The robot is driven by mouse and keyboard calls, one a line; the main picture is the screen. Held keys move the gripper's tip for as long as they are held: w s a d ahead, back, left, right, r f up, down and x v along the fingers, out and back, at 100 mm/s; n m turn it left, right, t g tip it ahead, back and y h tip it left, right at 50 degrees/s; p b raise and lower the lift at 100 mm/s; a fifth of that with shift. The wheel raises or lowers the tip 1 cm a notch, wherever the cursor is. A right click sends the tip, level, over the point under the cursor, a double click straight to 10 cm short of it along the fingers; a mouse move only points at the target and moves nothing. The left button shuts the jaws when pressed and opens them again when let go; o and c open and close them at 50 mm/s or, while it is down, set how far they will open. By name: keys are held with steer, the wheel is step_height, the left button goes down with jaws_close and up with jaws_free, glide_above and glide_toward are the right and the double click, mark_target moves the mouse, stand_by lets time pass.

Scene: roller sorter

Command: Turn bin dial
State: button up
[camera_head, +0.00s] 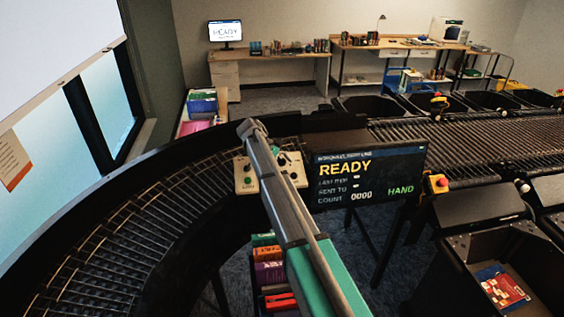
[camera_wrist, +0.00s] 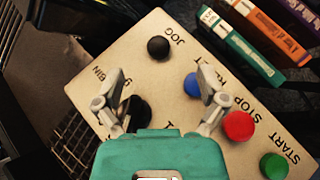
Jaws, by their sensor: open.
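The beige control panel (camera_wrist: 110,60) fills the middle of the wrist view, turned at a slant. The black bin dial (camera_wrist: 138,110) sits beside the BIN label and is partly hidden by my gripper. My gripper (camera_wrist: 160,88) is open, its two fingers spread over the panel. The dial lies between the fingers, closer to the left one; I cannot tell whether it touches. In the head view the panel (camera_head: 243,181) stands left of the display (camera_head: 370,175), partly covered by my arm. My fingers are not clear there.
The panel also has a black JOG knob (camera_wrist: 158,48), a blue button (camera_wrist: 192,84), a red STOP button (camera_wrist: 238,125) and a green START button (camera_wrist: 274,166). Books (camera_wrist: 240,48) lie beyond its upper right edge. The display reads READY and HAND. A curved roller conveyor (camera_head: 130,240) runs left.

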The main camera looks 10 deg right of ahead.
steer(key=shift+s, duration=0.3)
steer(key=shift+a+t, duration=0.15)
steer(key=shift+t, duration=0.15)
steer(key=shift+s+n, duration=0.1)
steer(key=shift+n, duration=0.2)
